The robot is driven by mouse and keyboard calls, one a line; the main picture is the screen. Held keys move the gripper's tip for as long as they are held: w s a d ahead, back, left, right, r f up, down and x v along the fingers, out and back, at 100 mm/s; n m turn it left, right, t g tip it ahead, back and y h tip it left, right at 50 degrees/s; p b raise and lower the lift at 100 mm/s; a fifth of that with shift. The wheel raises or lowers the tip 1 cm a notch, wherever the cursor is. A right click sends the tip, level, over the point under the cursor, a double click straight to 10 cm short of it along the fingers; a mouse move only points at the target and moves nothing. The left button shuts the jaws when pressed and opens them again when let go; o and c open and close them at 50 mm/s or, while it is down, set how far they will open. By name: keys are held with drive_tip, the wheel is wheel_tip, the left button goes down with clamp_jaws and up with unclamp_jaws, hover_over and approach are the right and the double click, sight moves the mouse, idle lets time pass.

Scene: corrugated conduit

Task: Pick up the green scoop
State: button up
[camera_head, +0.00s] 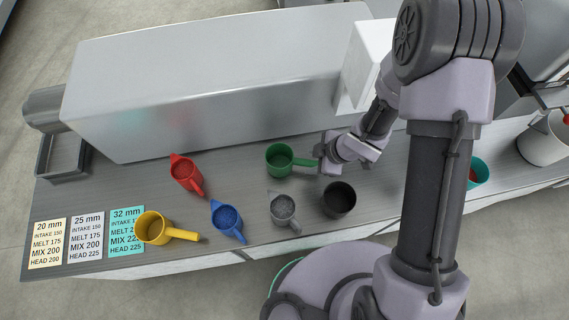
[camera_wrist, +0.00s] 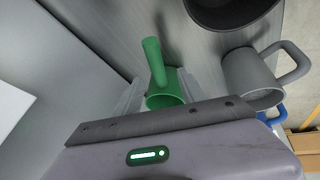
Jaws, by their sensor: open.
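The green scoop (camera_head: 279,164) stands upright on the grey counter, its handle pointing right towards my gripper (camera_head: 322,158). My gripper is open, low over the counter beside the handle end. In the wrist view the scoop (camera_wrist: 158,65) shows its handle and part of its cup, lying in line with the space between the fingers (camera_wrist: 160,93). The gripper body hides the rest of the cup. I cannot tell whether the fingers touch the handle.
A dark round cup (camera_head: 339,199) and a grey scoop (camera_head: 283,209) stand close in front. Blue (camera_head: 228,219), red (camera_head: 185,172) and yellow (camera_head: 153,228) scoops stand further left. A large metal housing (camera_head: 220,80) rises behind the green scoop. Labelled cards (camera_head: 86,234) lie at the left end.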

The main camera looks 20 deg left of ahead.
sight(306, 162)
drive_tip(key=shift+a+f, duration=0.1)
drive_tip(key=shift+f, duration=0.7)
drive_tip(key=b+x, duration=0.3)
drive_tip(key=x, duration=0.2)
drive_tip(key=shift+w+a, duration=0.2)
drive_tip(key=shift+a, duration=0.1)
drive_tip(key=shift+r, duration=0.15)
drive_tip(key=shift+c, duration=0.2)
clamp_jaws()
